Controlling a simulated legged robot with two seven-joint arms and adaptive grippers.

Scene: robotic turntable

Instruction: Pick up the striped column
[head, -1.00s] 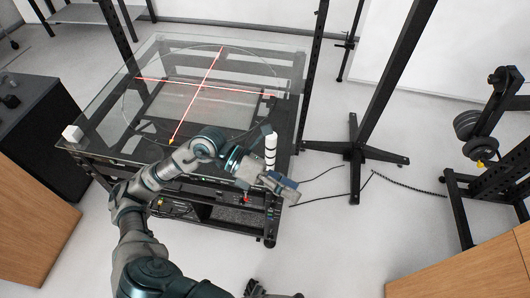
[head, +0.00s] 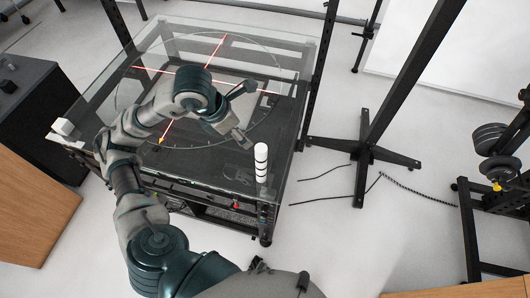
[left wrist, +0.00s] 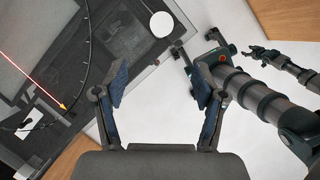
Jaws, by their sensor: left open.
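The striped column (head: 261,163) is white with thin dark bands. It stands upright at the front right corner of the glass-topped turntable table (head: 185,181). My left gripper (head: 246,115) is open and empty, above the tabletop and on the far side of the column in the head view. In the left wrist view the column's round white top (left wrist: 161,24) lies ahead of the open fingers (left wrist: 161,66), roughly in line with the gap and not between them. What seems to be my right gripper (left wrist: 262,54) is small at the right of that view; its state is unclear.
A white cube (head: 63,127) sits at the table's left corner. A black stand (head: 361,150) and cables are on the floor to the right. A dark cabinet (head: 40,110) stands left.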

